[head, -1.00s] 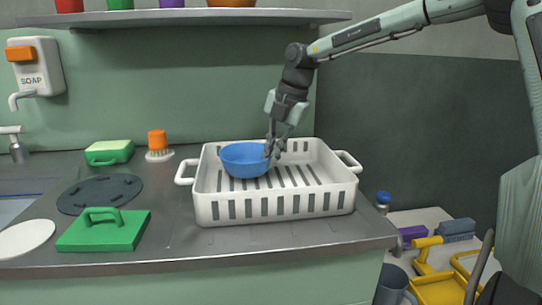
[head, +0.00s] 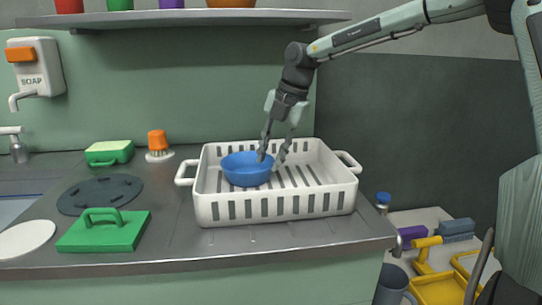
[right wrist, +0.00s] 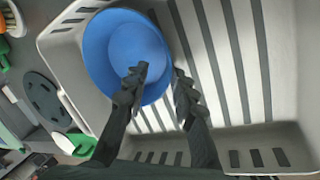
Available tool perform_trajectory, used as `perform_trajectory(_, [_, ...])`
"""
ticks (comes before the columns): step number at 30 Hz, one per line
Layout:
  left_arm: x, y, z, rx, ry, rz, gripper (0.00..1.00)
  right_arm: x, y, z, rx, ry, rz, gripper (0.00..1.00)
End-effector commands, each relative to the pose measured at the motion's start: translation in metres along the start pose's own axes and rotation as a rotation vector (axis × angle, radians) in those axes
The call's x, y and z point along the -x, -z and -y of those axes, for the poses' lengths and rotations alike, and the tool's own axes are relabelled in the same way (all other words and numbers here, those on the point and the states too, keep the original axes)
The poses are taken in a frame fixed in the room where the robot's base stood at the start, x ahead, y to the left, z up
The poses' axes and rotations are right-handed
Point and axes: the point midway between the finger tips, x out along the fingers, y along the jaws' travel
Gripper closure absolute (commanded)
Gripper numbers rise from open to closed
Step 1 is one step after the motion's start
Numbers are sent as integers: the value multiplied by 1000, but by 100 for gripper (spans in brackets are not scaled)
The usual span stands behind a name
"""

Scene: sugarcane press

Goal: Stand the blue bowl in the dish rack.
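The blue bowl (head: 243,172) sits inside the white dish rack (head: 275,207), at its left part, opening upward and about level. It also shows in the right wrist view (right wrist: 118,45). My right gripper (head: 271,161) is open at the bowl's right rim. In the right wrist view its fingers (right wrist: 160,82) are apart, one over the bowl's inside and the other outside the rim above the rack's slats. The bowl's underside is hidden by the rack wall in the head view. My left gripper is not in view.
The rack stands near the counter's right end. Left of it are a green-handled block (head: 104,231), a dark round mat (head: 100,194), a white plate (head: 25,238), a green sponge-like block (head: 109,152) and an orange-handled brush (head: 158,143). A shelf (head: 190,17) hangs above.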

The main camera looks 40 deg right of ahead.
Motion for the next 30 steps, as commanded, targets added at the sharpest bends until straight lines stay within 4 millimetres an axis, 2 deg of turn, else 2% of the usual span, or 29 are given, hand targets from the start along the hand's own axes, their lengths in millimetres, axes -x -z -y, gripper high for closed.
perform_trajectory(3, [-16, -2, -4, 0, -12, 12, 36, 17, -1, -4, 0, -5, 3, 74])
perform_trajectory(9, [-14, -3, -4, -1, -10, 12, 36, 66, -1, -4, 0, -6, 4, 74])
perform_trajectory(15, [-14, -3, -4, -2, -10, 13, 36, 105, -1, -3, 0, -4, 3, 74])
perform_trajectory(21, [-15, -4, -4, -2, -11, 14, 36, 124, 0, -2, -1, -1, 0, 74])
perform_trajectory(30, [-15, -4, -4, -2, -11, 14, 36, 127, 0, -2, 0, 0, 0, 74])
